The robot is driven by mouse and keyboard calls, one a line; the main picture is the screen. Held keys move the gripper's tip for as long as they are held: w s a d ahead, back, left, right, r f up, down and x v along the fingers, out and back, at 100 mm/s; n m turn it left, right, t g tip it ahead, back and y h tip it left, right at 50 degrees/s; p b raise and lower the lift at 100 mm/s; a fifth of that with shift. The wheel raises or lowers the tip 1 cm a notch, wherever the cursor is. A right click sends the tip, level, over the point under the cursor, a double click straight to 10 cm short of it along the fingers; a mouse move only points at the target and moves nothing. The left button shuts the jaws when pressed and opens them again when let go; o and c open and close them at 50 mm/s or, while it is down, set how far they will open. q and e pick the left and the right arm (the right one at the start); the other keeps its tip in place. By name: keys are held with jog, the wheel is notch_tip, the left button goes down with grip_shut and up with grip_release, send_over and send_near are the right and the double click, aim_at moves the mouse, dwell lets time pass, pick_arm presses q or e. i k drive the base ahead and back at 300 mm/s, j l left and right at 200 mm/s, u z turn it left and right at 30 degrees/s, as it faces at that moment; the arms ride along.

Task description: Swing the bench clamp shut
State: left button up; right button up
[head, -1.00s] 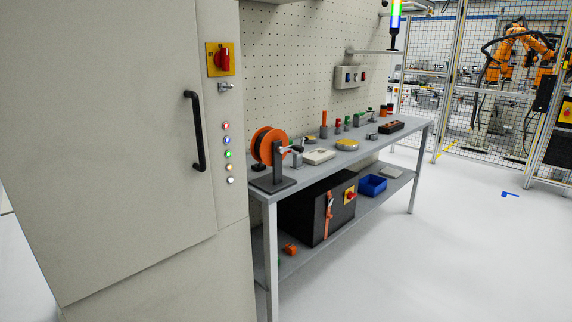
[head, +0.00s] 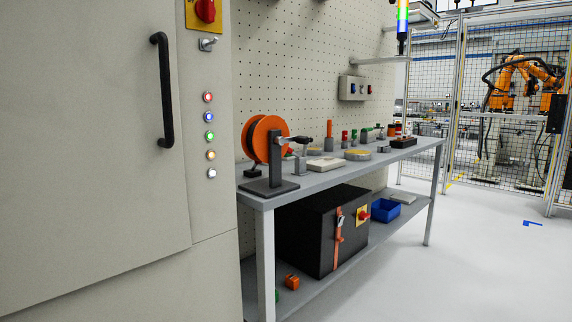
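What looks like the bench clamp (head: 300,164) is a small grey upright block with a pale arm and a dark knob. It stands on the grey workbench (head: 345,173), just right of the orange spool on its dark stand. The arm extends sideways above the block, but it is too small to tell whether the clamp is open or shut. Neither of my grippers is in view.
A tall beige cabinet (head: 90,150) with a black handle fills the left. The orange spool (head: 262,138) stands at the bench's near end. A flat pale box (head: 326,164) lies beyond the clamp. A black box (head: 322,232) sits on the lower shelf.

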aim_at(290, 151)
jog(key=i+u, duration=0.1)
jog(key=u, duration=0.45)
jog(key=i+l+u, duration=0.65)
jog(key=i+l, duration=0.2)
jog(key=l, duration=0.2)
jog(key=i+l+u, duration=0.15)
jog(key=l, duration=0.25)
